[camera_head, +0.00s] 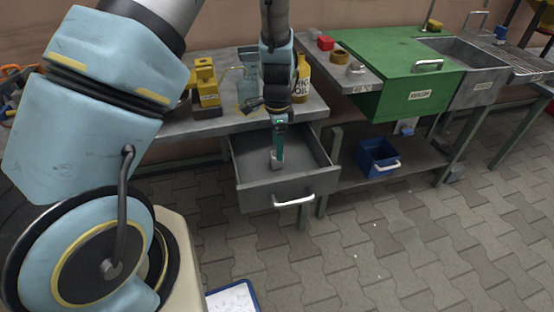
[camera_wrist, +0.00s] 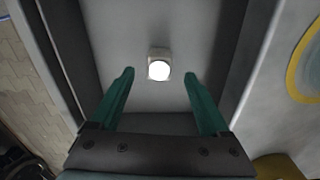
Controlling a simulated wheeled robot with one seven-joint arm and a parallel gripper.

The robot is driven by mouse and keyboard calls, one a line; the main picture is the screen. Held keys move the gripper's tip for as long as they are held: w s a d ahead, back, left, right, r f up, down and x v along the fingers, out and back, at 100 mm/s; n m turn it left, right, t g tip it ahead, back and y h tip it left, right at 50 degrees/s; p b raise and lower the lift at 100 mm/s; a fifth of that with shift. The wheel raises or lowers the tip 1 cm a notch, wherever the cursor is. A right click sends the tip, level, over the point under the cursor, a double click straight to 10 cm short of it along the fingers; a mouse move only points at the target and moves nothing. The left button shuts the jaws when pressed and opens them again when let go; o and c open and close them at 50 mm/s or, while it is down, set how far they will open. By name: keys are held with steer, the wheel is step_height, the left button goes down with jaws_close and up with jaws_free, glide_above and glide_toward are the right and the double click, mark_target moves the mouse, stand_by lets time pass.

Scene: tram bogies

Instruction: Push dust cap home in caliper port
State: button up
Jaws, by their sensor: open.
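My gripper (camera_head: 277,150) points down into an open grey drawer (camera_head: 245,185) under the workbench. In the wrist view its two green fingers are apart, with nothing between them. A small grey block with a bright white round face (camera_wrist: 158,70) lies on the drawer floor, ahead of the fingertips and roughly centred between them. It also shows in the head view just below the fingers (camera_head: 277,163). I cannot tell whether it is the dust cap. I cannot make out the caliper port; a yellow device (camera_head: 207,88) stands on the bench behind.
The drawer walls stand close around my gripper. A yellow oil bottle (camera_head: 302,78) is on the bench behind the arm. A green cabinet (camera_head: 395,75) stands to the right. A blue bin (camera_head: 377,156) is on the shelf below. The paved floor in front is mostly clear.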

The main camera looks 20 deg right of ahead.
steer(key=shift+f+p, duration=0.6)
steer(key=shift+f, duration=1.95)
jaws_close()
step_height(320, 180, up, 10)
steer(key=shift+b, duration=0.65)
